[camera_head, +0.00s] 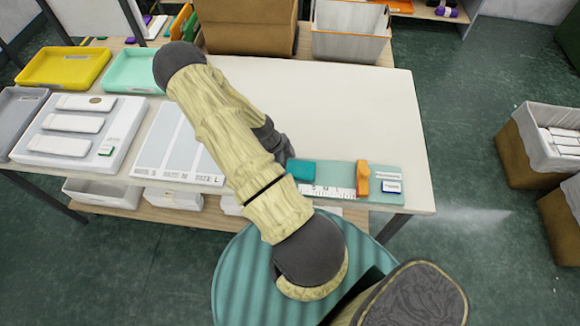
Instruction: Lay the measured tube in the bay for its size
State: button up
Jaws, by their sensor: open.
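My gripper (283,150) is mostly hidden behind my arm, just above the left end of the measuring board. It is open, and I see nothing held in it. The teal measuring board (330,194) lies at the table's front edge. It carries a white ruler strip (328,191), a teal block (301,170) at its left end and an orange slider (362,179) standing upright. I cannot make out a tube on it. The sizing board (182,135), with pale bays labelled for S, M and L, lies left of my arm. My arm partly covers its right side.
A white panel (33,152) with several white pieces lies left of the bays. Yellow (63,67), teal (136,68) and grey (13,112) trays stand around it. Brown (246,28) and white (345,45) bins stand at the back. The table's right part (375,105) is bare.

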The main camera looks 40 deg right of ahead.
aim_at(288, 167)
jog(key=shift+w+a, duration=0.15)
jog(key=shift+a, duration=0.05)
jog(key=shift+c, duration=0.7)
jog(key=c, duration=1)
notch_tip(288, 167, up, 10)
jog(key=shift+b, duration=1)
